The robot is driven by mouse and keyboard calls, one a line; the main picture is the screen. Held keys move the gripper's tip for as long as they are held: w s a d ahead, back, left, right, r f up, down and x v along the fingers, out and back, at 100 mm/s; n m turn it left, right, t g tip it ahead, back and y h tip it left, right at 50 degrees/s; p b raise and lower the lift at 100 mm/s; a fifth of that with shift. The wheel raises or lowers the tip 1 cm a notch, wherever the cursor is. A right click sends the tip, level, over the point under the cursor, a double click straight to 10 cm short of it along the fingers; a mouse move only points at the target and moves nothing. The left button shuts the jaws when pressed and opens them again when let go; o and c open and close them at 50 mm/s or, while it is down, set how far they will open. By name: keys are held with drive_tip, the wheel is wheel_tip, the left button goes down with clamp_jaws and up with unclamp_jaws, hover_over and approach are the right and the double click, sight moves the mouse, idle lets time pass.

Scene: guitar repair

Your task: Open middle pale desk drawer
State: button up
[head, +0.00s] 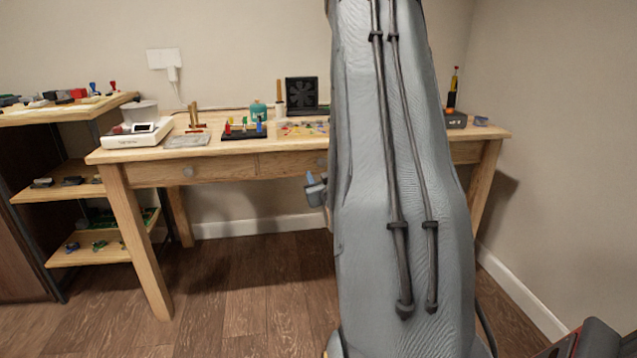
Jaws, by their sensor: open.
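The pale wooden desk (225,150) has a row of drawers under its top. The middle drawer (285,165) looks shut. Its left part shows, with a round grey knob (321,162) at the edge of my grey arm, which hides the rest. The left drawer (225,169) is shut and has a round knob (188,172). A grey and blue part of my gripper (315,188) sticks out left of my arm, below the middle drawer's knob in the picture. Its fingertips are mostly hidden. I see nothing held, and I cannot tell whether it touches the drawer.
A white scale (137,133), a black tool rack (243,132), a teal jar (258,110) and a black fan box (301,94) stand on the desk. A wooden shelf unit (75,190) stands at left. The floor (235,280) before the desk is clear.

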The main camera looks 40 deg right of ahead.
sight(322, 163)
drive_tip(key=shift+h, duration=0.6)
drive_tip(key=x, duration=0.2)
drive_tip(key=d+b+x, duration=0.1)
drive_tip(key=x, duration=0.2)
drive_tip(key=s+b+x, duration=0.1)
drive_tip(key=x, duration=0.2)
drive_tip(key=shift+w+d+f, duration=0.2)
drive_tip(key=shift+d+f, duration=0.15)
drive_tip(key=shift+f, duration=0.05)
clamp_jaws()
